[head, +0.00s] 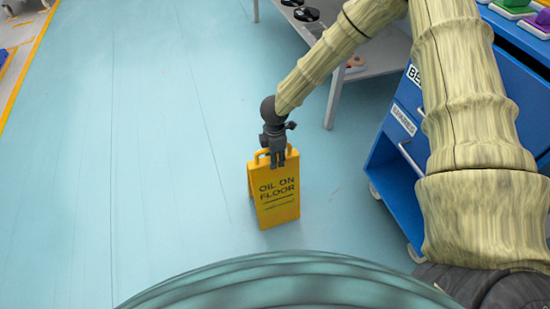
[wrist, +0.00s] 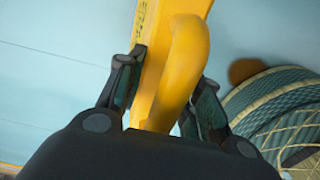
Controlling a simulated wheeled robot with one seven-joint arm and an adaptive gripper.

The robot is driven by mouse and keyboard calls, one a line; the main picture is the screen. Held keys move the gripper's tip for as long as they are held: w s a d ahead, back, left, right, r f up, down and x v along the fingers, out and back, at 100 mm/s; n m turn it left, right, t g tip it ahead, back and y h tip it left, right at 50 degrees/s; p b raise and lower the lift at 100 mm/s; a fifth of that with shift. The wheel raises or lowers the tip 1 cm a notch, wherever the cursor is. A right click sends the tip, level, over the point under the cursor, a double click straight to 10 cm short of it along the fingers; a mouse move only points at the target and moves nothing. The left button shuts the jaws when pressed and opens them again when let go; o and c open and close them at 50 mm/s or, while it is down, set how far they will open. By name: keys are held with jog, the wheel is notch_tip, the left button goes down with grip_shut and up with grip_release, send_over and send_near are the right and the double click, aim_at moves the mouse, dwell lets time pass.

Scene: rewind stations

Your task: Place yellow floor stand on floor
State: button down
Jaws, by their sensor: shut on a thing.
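The yellow floor stand (head: 275,203) reads "OIL ON FLOOR" and is upright in the head view, at the middle of the picture over the blue floor. I cannot tell for sure whether its feet touch the floor. My gripper (head: 277,163) is at the top of the stand, shut on its handle. In the wrist view, the stand's yellow handle (wrist: 187,65) runs between the two dark fingers of my gripper (wrist: 165,105). The lower part of the stand is hidden there.
A blue drawer cabinet (head: 393,150) on casters stands to the right. A grey table (head: 375,55) with dark round parts (head: 306,14) is behind it. The blue floor (head: 130,150) to the left is clear up to a yellow line (head: 30,62).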

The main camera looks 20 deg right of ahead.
jog(key=c, duration=1)
grip_release()
jog(key=shift+o, duration=0.2)
notch_tip(320, 180, up, 12)
jog(key=p, duration=0.3)
jog(key=shift+r, duration=0.1)
